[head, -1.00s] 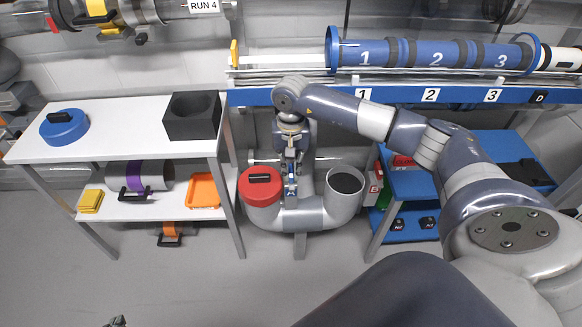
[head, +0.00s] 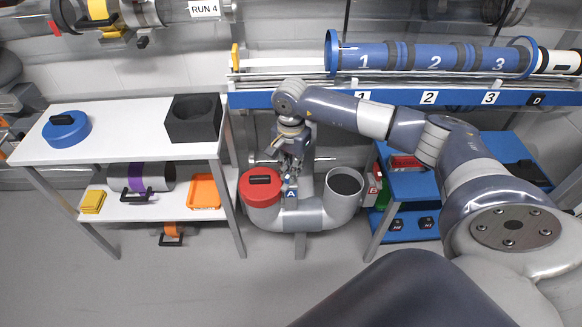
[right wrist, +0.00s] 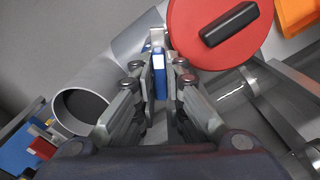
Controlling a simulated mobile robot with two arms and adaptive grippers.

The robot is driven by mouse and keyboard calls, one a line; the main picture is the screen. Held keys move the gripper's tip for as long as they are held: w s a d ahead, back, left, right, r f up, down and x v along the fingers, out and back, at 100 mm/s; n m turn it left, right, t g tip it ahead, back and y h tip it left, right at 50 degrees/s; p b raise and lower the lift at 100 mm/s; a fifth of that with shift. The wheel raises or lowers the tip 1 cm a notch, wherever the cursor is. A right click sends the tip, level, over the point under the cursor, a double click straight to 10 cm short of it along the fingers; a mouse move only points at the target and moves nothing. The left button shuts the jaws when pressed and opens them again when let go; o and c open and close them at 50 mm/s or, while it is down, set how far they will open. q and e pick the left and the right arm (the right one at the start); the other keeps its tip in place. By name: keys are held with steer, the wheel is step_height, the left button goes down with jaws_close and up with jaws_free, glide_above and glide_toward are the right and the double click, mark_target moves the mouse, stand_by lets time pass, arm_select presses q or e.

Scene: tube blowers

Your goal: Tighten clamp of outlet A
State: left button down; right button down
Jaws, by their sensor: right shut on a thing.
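A grey forked pipe (head: 302,218) stands between the two benches. A red cap (head: 259,181) with a black handle covers its left outlet; the right outlet (head: 346,183) is open and dark inside. A blue tag marked A (head: 291,194) shows between the two outlets. My right gripper (head: 290,177) points down beside the red cap. In the right wrist view, my right gripper (right wrist: 160,85) is shut on a narrow blue clamp lever (right wrist: 159,72) next to the red cap (right wrist: 220,30). The clamp band itself is mostly hidden by the fingers. My left gripper is not in view.
A white bench (head: 130,125) at the left holds a blue cap (head: 66,131) and a black block (head: 194,118). A blue trolley (head: 413,184) stands close on the right. A blue rail (head: 270,98) with numbered tubes runs above. The front floor is clear.

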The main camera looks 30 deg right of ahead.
steer(key=shift+r+m, duration=0.15)
steer(key=shift+m, duration=0.75)
steer(key=m+p, duration=0.2)
steer(key=m, duration=0.4)
steer(key=shift+m+p, duration=0.35)
steer(key=shift+m, duration=0.15)
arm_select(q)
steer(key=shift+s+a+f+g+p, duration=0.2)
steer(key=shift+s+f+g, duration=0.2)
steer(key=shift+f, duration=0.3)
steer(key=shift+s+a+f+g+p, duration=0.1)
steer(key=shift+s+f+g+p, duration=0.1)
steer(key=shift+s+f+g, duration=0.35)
arm_select(e)
steer(key=shift+m, duration=1.4)
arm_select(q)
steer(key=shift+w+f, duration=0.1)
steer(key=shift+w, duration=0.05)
arm_select(e)
steer(key=shift+w, duration=0.1)
steer(key=c, duration=1.7)
jaws_free()
steer(key=shift+o, duration=0.2)
step_height(320, 180, up, 12)
